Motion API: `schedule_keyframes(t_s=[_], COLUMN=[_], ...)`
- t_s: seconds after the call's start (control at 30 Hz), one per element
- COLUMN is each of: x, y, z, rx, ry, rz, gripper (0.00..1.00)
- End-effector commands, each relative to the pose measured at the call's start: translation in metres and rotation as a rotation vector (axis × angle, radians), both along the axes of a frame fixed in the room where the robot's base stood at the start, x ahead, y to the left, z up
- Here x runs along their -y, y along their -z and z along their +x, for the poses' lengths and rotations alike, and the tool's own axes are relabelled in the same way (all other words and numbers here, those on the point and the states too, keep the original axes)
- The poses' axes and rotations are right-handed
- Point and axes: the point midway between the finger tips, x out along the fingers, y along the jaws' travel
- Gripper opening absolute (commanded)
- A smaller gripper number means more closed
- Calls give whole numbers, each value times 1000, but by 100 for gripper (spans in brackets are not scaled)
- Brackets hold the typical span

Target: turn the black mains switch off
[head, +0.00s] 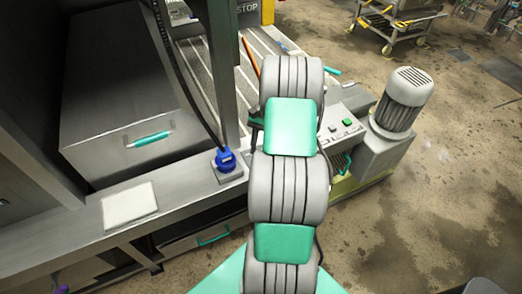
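I cannot make out the black mains switch in the head view. A light grey control panel (345,134) with a green button (348,121) and a few small dark controls shows just right of my arm. Part of that panel is covered by my arm. My arm of grey and green links rises through the middle of the picture. My gripper is hidden behind the arm's far links, so its fingers do not show.
A blue plug (226,159) with a black cable sits on the bench edge left of my arm. A grey box with a teal handle (150,139) stands further left. A grey motor (402,100) stands right of the panel. Stained floor lies open at right.

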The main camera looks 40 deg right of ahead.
Motion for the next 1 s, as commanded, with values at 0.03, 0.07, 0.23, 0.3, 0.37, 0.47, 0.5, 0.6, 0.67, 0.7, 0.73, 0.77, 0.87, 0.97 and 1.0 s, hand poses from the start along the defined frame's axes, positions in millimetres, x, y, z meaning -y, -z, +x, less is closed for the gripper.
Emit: schedule_keyframes(t_s=[0.03, 0.07, 0.23, 0.3, 0.37, 0.47, 0.5, 0.6, 0.67, 0.7, 0.73, 0.77, 0.87, 0.97, 1.0], x=[0, 0, 0, 0, 0, 0, 0, 0, 0, 0, 0, 0, 0, 0, 0], y=[2, 1, 1, 0, 0, 0, 0, 0, -1, -1, -1, 0, 0, 0, 0], z=[1, 1, 1, 1, 1, 1, 1, 1, 1, 1, 1, 1, 1, 1, 1], rx=[2, 1, 2, 1, 1, 1, 1, 1, 2, 1, 1, 1, 1, 1, 1], ry=[-26, -39, -99, -113, -122, -132, -133, -134, -134, -133, -133, -133, -133, -133, -132], rz=[-2, -2, -1, -2, -2, -1, -1, -1, 0, -1, -1, -1, -1, -1, -1], gripper=[0, 0, 0, 0, 0, 0, 0, 0, 0, 0, 0, 0, 42, 50, 54])
